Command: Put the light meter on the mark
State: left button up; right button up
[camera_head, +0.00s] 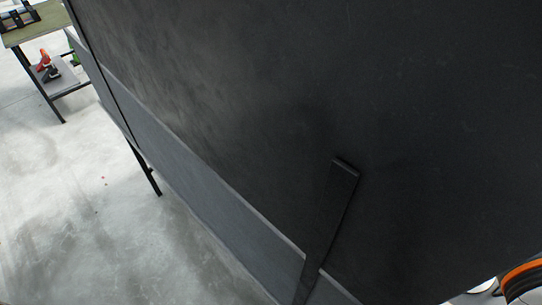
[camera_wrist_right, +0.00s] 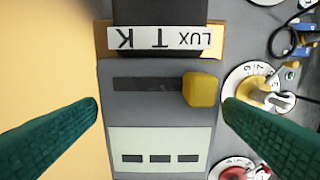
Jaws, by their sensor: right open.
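The light meter (camera_wrist_right: 160,110) shows in the right wrist view as a grey box with a pale display panel, a dark slot, a yellow knob (camera_wrist_right: 201,90) and a label reading LUX, T and K upside down. A black block covers its upper end. My left gripper is not in view. I cannot make out the mark.
Right of the meter are round white dials (camera_wrist_right: 248,85) with a yellow knob, a red knob (camera_wrist_right: 233,172) and black cables. A plain pale orange surface (camera_wrist_right: 45,60) lies left. In the head view a large dark panel (camera_head: 300,80) fills most of the picture; concrete floor (camera_head: 90,210) is left.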

notch_tip(320, 180, up, 12)
jog(key=b, duration=0.3)
jog(key=shift+b, duration=0.4)
